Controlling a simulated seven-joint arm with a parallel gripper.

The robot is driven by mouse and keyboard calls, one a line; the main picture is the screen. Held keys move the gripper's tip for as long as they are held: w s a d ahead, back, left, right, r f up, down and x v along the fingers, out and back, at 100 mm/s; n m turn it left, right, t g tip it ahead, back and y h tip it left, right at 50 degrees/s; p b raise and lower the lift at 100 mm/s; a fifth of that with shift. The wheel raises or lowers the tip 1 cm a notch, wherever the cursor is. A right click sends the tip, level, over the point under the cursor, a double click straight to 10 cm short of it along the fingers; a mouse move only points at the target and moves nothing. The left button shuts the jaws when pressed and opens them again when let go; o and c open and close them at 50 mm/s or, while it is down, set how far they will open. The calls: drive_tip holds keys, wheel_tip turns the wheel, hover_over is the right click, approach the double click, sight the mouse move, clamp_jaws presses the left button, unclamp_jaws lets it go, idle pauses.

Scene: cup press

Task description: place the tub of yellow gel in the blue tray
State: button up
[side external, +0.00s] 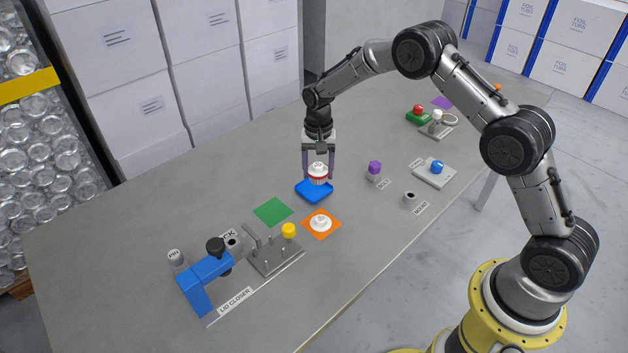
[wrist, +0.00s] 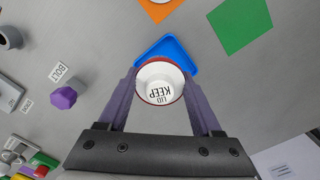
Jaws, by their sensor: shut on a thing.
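My gripper (side external: 318,172) is shut on a white tub with a red band (side external: 318,168). In the wrist view the tub (wrist: 161,84) sits between the two purple fingers, its white round face with a red rim reading "KEEP LID". No yellow gel shows on it. The tub is upright over the blue tray (side external: 313,195), which also shows behind it in the wrist view (wrist: 166,47). The tub hides part of the tray. I cannot tell whether the tub's base touches the tray.
An orange square (side external: 332,232) with a white piece on it and a green square (side external: 272,211) lie in front of the tray. A grey fixture with a yellow knob (side external: 289,230) and a blue press (side external: 205,280) stand front left. A purple knob (side external: 374,168) is to the right.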

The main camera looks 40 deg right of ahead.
sight(314, 189)
drive_tip(key=shift+w+f, duration=0.8)
drive_tip(key=shift+f, duration=1.65)
drive_tip(key=shift+f, duration=0.1)
drive_tip(key=o, duration=1.1)
wheel_tip(314, 189, up, 12)
drive_tip(key=shift+r, duration=0.2)
